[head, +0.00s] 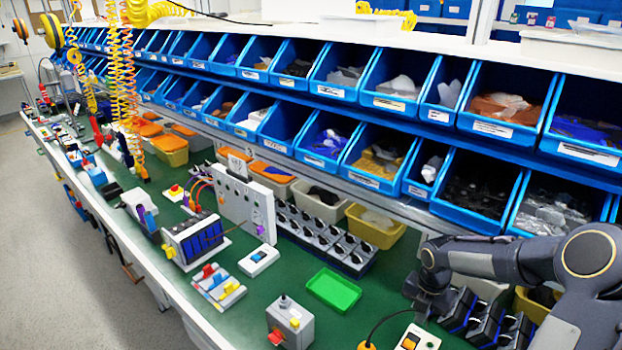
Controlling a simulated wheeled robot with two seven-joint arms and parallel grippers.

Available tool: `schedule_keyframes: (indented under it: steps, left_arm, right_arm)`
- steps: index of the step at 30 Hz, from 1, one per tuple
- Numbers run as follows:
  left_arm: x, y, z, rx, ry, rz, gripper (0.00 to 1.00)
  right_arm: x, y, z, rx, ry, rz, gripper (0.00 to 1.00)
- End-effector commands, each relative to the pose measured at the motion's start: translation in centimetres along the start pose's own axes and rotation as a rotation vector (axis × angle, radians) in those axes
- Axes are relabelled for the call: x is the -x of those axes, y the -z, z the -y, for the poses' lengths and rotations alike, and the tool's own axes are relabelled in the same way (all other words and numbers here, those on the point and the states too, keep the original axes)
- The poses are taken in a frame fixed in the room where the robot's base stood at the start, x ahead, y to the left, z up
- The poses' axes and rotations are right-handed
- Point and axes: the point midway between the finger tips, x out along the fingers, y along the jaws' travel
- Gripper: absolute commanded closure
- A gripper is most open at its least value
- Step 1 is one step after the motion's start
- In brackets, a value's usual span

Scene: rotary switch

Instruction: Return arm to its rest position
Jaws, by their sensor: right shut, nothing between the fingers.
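My right arm comes in from the right edge, and its gripper (424,306) hangs low over the right part of the green bench top (250,285). The gripper is shut and empty. It is small and dark here, so the fingertips show poorly. Black rotary-type switches (325,240) stand in rows on the bench, left of the gripper. More dark switch units (490,320) stand just right of the gripper, partly hidden by my arm. A grey box with a knob on top (290,322) stands at the front. My left gripper is not in view.
Blue bins (330,70) fill the shelves behind the bench. A green tray (333,290) lies left of the gripper, and a white control box (416,340) with a cable stands below it. A white upright panel (243,205) stands further left. Some green surface around the tray is clear.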

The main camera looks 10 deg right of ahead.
Motion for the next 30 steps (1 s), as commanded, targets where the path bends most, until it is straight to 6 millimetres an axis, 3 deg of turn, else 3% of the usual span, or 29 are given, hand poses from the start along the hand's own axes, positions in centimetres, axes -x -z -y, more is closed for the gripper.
schedule_keyframes:
  steps: [5,9,15,21,24,30]
  left_arm:
    - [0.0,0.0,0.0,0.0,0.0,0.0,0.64]
    - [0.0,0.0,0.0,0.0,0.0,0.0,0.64]
    - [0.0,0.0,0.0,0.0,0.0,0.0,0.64]
    - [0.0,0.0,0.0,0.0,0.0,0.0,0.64]
    - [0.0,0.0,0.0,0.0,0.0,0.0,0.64]
    - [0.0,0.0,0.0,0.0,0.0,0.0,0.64]
  right_arm:
    - [4.3,2.0,0.2,-0.219,-0.019,0.037,1.0]
    - [10.1,6.4,1.2,-0.64,-0.089,0.059,1.0]
    - [15.7,14.3,3.6,-1.332,-0.256,-0.05,1.0]
    - [17.7,21.5,5.5,-1.932,-0.369,-0.362,1.0]
    - [17.9,23.9,5.9,-2.123,-0.368,-0.521,1.0]
    - [17.9,26.0,6.2,-2.288,-0.336,-0.682,1.0]
